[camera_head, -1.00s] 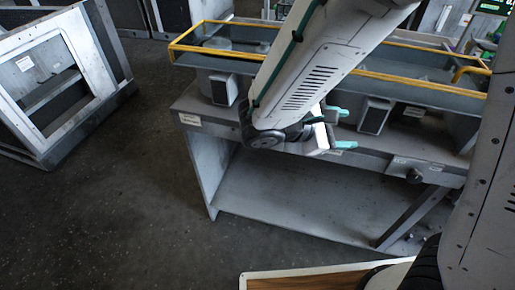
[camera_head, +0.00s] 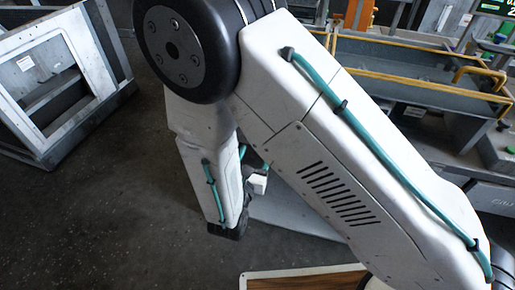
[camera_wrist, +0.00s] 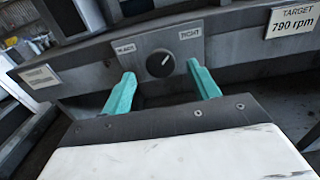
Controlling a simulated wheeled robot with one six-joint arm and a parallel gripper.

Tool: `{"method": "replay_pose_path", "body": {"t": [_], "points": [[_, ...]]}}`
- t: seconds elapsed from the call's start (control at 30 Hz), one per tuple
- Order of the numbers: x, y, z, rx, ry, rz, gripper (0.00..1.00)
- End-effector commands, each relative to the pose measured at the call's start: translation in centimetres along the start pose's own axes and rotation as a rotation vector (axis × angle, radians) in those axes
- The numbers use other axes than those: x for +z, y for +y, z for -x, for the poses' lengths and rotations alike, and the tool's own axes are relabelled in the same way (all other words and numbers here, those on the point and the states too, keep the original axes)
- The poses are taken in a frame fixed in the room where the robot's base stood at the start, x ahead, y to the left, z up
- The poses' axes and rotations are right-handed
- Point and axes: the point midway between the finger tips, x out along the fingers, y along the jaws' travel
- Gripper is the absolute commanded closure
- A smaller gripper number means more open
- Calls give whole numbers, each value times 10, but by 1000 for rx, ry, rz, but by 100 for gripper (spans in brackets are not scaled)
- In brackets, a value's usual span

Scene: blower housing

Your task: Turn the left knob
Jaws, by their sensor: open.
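In the wrist view a round dark knob (camera_wrist: 160,63) with a pale pointer mark sits on a grey plate of the housing front. A label (camera_wrist: 190,33) reading "RIGHT" is at the plate's upper right; a small label at its upper left is hard to read. My gripper (camera_wrist: 160,72) is open, its two teal fingers pointing at the plate. The knob appears between the fingertips, with clear space to each side of it; I cannot tell how far off in depth it is. In the head view my arm hides the knob and the fingers.
A sign (camera_wrist: 292,22) reading "TARGET 790 rpm" is at the upper right of the wrist view. A yellow-edged tray (camera_head: 420,80) stands on the bench behind my arm. A grey frame cabinet (camera_head: 50,80) stands at the left. The dark floor (camera_head: 100,220) between is clear.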

Motion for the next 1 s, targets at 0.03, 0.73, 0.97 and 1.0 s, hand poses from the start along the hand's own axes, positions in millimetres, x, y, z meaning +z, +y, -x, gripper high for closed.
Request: {"method": "replay_pose_path", "body": {"t": [0.03,0.73,0.97,1.0], "points": [[0,-1,-9,-4,0,-1,40],[0,0,-30,-1,0,-1,84],[0,-1,-30,-2,0,-12,84],[0,-1,-30,-2,0,-19,84]]}}
